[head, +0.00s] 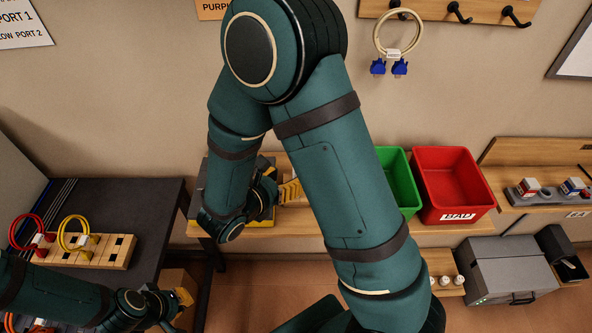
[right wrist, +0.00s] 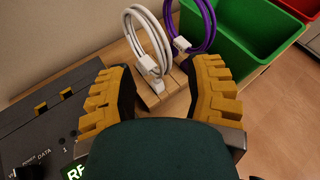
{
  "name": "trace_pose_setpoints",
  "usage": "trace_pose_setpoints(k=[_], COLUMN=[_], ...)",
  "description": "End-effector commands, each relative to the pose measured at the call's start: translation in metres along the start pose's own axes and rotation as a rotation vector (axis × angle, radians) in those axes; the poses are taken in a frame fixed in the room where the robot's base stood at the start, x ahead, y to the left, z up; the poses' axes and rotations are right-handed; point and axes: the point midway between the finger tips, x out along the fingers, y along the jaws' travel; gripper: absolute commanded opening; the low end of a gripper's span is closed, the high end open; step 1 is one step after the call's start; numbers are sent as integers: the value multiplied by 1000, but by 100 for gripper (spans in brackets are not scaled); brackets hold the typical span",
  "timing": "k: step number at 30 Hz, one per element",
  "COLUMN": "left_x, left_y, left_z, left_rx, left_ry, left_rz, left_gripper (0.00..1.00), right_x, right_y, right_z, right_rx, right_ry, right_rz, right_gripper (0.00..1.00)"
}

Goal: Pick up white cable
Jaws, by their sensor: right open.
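The white cable (right wrist: 148,32) is a coiled loop with a white plug, standing in a wooden holder (right wrist: 158,98) in the right wrist view. My right gripper (right wrist: 161,82) is open, its two yellow fingers apart to the left and right of the plug's lower end. The fingers do not close on it. In the head view my right gripper (head: 284,191) is partly covered by my own arm, and the white cable is hidden there. My left gripper (head: 175,304) is low at the left of the head view; its fingers are too small to read.
A purple cable (right wrist: 202,25) stands close right of the white one. A green bin (head: 403,186) and red bin (head: 455,187) are to the right. A dark device (right wrist: 45,127) lies left of the right gripper. Red and yellow cables stand on a wooden rack (head: 113,252).

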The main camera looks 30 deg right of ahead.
Motion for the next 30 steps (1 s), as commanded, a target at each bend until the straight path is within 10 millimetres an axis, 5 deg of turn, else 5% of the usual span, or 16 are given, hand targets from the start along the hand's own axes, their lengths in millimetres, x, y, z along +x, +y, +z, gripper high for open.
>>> trace_pose_setpoints(k=[9, 19, 24, 30], left_x=[0, 0, 0, 0], left_y=[0, 0, 0, 0], left_z=[0, 0, 0, 0], left_rx=[0, 0, 0, 0], left_ry=[0, 0, 0, 0], left_rz=[0, 0, 0, 0], left_gripper=[0, 0, 0, 0], right_x=[42, 47, 47, 47], right_y=[-4, -3, -3, -3], right_z=[-6, -6, -6, -6], right_rx=[0, -1, -1, 0], right_ry=[1, 1, 1, 0], right_rz=[-4, 0, -1, 0], right_gripper=[52, 54, 0, 0])
